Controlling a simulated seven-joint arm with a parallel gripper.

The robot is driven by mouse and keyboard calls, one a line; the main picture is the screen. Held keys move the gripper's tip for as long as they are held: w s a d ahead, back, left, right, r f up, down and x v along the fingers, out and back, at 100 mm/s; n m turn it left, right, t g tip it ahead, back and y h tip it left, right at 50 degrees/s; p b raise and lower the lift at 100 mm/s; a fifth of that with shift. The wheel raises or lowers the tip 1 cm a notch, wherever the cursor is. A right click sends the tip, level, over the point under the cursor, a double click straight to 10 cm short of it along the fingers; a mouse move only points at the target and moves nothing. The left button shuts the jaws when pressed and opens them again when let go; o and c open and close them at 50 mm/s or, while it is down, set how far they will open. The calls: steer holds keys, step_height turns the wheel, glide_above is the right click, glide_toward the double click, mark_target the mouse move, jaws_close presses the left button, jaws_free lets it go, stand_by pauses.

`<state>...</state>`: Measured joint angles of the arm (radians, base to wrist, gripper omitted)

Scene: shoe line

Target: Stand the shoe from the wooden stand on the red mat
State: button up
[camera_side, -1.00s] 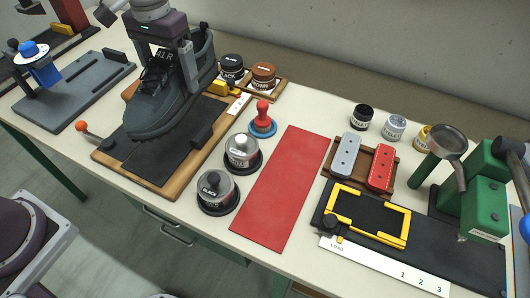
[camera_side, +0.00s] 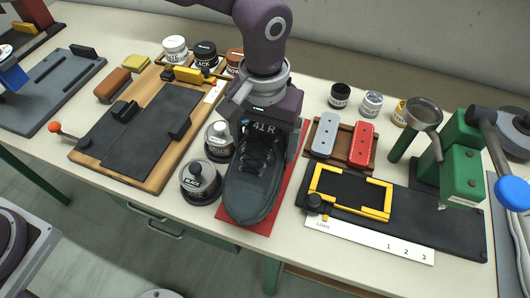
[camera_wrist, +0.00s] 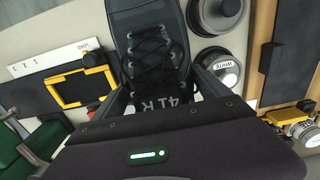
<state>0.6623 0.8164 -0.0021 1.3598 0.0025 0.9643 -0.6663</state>
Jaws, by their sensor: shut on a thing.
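The dark grey shoe (camera_side: 252,187) is upright over the red mat (camera_side: 246,241), toe toward the front, with "41 R" at its tongue. I cannot tell whether its sole touches the mat. My gripper (camera_side: 266,142) is shut on the shoe near its ankle. Most of the mat is hidden under the shoe and gripper; strips show in front and at the right. The wooden stand (camera_side: 83,156) at the left holds no shoe.
Right of the mat are a brown tray (camera_side: 344,151) with grey and red pieces, a yellow frame (camera_side: 314,190) and a green press (camera_side: 463,165). Several jars stand behind.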

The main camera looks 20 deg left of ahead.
mark_target(263, 127)
steer(key=shift+f, duration=1.9)
steer(key=o, duration=1.7)
steer(key=shift+f, duration=0.15)
step_height(263, 127, up, 12)
steer(key=shift+r, duration=0.2)
steer(key=shift+a, duration=0.1)
steer(key=s+a+r+t+h, duration=0.15)
steer(key=s+a+r, duration=0.25)
steer(key=a+r, duration=1)
steer(key=s+a+f+t+y, duration=0.1)
steer(key=s+a+f+t, duration=0.3)
steer(key=s+a, duration=1)
steer(key=shift+s+a, duration=0.2)
steer(key=shift+s, duration=0.95)
